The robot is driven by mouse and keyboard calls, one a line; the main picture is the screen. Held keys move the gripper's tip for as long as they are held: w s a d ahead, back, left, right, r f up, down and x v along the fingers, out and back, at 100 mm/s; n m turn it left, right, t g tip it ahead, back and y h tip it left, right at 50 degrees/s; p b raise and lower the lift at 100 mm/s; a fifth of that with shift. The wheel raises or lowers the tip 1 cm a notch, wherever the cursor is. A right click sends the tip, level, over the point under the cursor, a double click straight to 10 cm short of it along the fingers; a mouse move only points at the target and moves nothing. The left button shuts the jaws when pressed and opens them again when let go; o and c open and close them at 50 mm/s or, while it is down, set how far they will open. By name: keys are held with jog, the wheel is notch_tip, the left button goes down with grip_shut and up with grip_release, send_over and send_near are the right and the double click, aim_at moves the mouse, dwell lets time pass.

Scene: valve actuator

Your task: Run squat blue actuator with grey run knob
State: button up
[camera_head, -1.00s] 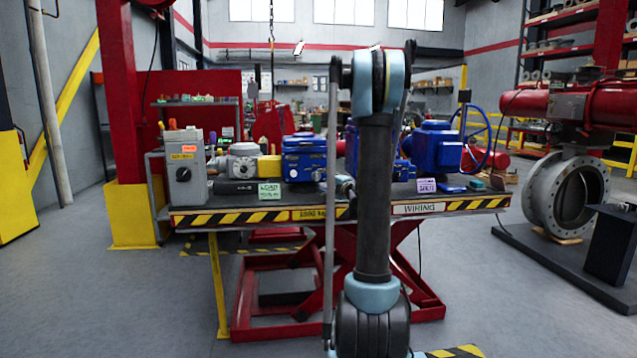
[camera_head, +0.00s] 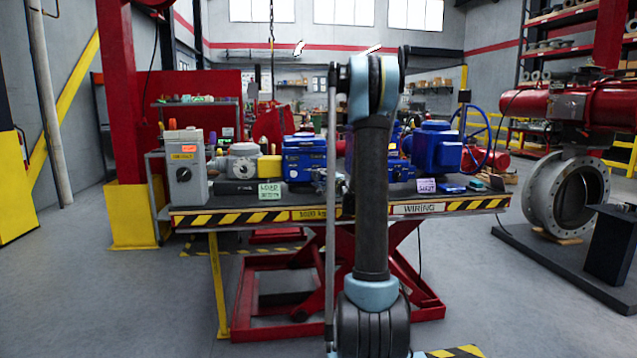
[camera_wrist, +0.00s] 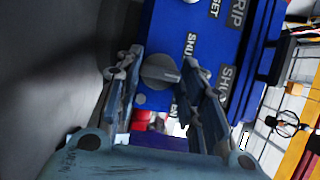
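A blue actuator (camera_wrist: 210,35) with grey label plates fills the upper middle of the wrist view and appears tilted there. A grey round knob (camera_wrist: 160,72) sits on its face. My gripper (camera_wrist: 160,67) is open, with one finger on each side of the knob; I cannot tell whether either finger touches it. In the head view, a squat blue actuator (camera_head: 304,155) stands on the lift table left of my arm, and a taller blue unit (camera_head: 437,148) stands to the right. My arm hides part of the table between them.
A grey switch box (camera_head: 184,168) stands at the left end of the lift table (camera_head: 275,215). A green card (camera_head: 269,191) and a lilac card (camera_head: 425,186) stand along its front edge. A blue handwheel (camera_head: 476,135) is at the right. The floor in front is clear.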

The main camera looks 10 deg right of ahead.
jog(key=shift+a, duration=0.1)
jog(key=shift+s, duration=0.1)
jog(key=shift+n, duration=0.4)
jog(key=n+g+h, duration=0.1)
jog(key=n, duration=0.2)
jog(key=shift+r+n+g, duration=0.1)
jog(key=shift+n+g, duration=0.2)
jog(key=shift+a+r+n+g+h, duration=0.1)
jog(key=shift+n+g+h, duration=0.45)
jog(key=shift+n, duration=0.95)
jog(key=shift+h, duration=0.35)
jog(key=o, duration=1)
jog(key=shift+o, duration=0.2)
